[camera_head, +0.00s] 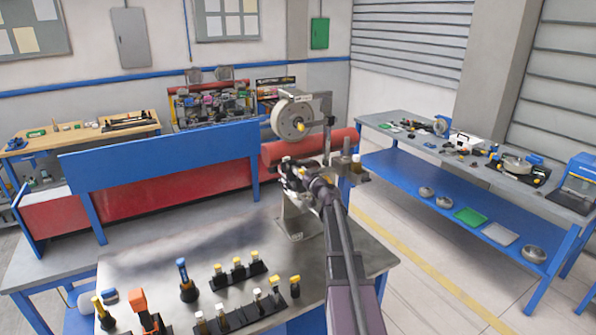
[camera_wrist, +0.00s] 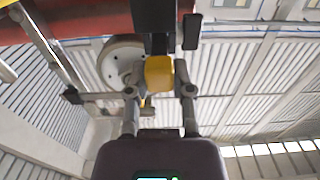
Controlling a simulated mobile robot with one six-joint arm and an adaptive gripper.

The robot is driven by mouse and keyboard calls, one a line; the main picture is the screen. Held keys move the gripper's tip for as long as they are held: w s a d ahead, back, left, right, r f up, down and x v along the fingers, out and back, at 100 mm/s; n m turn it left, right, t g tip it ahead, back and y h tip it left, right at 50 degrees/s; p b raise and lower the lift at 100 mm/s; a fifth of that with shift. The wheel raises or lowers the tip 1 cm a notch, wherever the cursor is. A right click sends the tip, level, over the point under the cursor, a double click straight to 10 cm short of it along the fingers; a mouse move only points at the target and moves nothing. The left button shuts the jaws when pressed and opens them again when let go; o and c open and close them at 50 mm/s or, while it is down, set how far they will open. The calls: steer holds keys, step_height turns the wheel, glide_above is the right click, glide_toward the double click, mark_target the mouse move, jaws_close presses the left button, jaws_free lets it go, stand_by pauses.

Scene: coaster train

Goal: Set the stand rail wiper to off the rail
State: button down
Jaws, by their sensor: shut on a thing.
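The metal stand (camera_head: 297,218) is on the near steel table, with a pale wheel (camera_head: 291,118) and an upright post at its top. My gripper (camera_head: 290,170) is up at the stand, below the wheel; my arm hides part of it. In the wrist view my gripper (camera_wrist: 159,90) has its two fingers either side of a yellow block (camera_wrist: 159,73), shut on it. The yellow block meets a black part (camera_wrist: 158,20) above it; I take it for the rail wiper's grip. The wheel shows left of it (camera_wrist: 120,62). I cannot tell whether the wiper touches the rail.
The steel table (camera_head: 150,270) carries black racks of yellow-capped bottles (camera_head: 238,275), an orange-topped tool (camera_head: 140,305) and a blue-topped bottle (camera_head: 186,280). A red roller (camera_head: 285,150) lies behind the stand. A blue-shelved bench (camera_head: 440,185) is at the right, with clear floor before it.

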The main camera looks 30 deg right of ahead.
steer(key=s, duration=0.2)
steer(key=shift+s, duration=0.35)
steer(key=shift+c, duration=2.4)
jaws_free()
steer(key=shift+s+d, duration=0.1)
steer(key=s, duration=1.1)
steer(key=shift+s+d, duration=0.2)
steer(key=shift+s, duration=0.2)
